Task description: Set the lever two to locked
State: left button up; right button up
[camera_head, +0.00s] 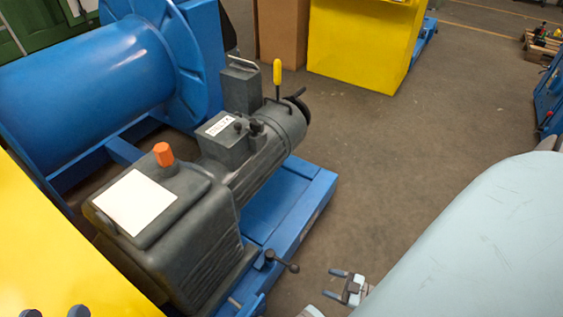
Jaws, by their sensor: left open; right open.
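A lever with a yellow grip (277,73) stands upright on the grey motor (265,150). A dark lever with a round knob (282,261) sits low at the front of the blue base frame (300,205). I cannot read which is lever two. My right gripper (337,284) is open and empty, apart from the dark lever, to its right and slightly lower in the picture. Two dark rounded tips at the bottom left edge look like my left gripper (54,312), open over the yellow surface; the rest of it is cut off.
An orange cap (163,153) and a white plate (134,202) sit on the grey gearbox. A blue drum (90,90) stands behind. A yellow cabinet (360,45) is at the back. My pale blue arm covers the lower right. The floor (390,150) right of the motor is clear.

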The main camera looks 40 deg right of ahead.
aim_at(294, 269)
jog(key=b+x, duration=0.1)
jog(key=x, duration=0.3)
jog(key=b+x, duration=0.1)
jog(key=x, duration=0.3)
jog(key=b+x, duration=0.1)
jog(key=x, duration=0.3)
jog(key=shift+w+d+f, duration=0.2)
jog(key=shift+w+d, duration=0.05)
jog(key=shift+w+a, duration=0.25)
jog(key=shift+w, duration=0.2)
pick_arm(q)
jog(key=shift+w+a+r+m+t+h, duration=0.1)
jog(key=shift+w+a+m+t+h, duration=0.2)
jog(key=shift+m, duration=0.3)
jog(key=shift+w+a+r+m+t+h, duration=0.15)
jog(key=shift+w+m+t, duration=0.2)
jog(key=shift+m, duration=0.25)
pick_arm(e)
jog(key=shift+r, duration=0.1)
grip_shut()
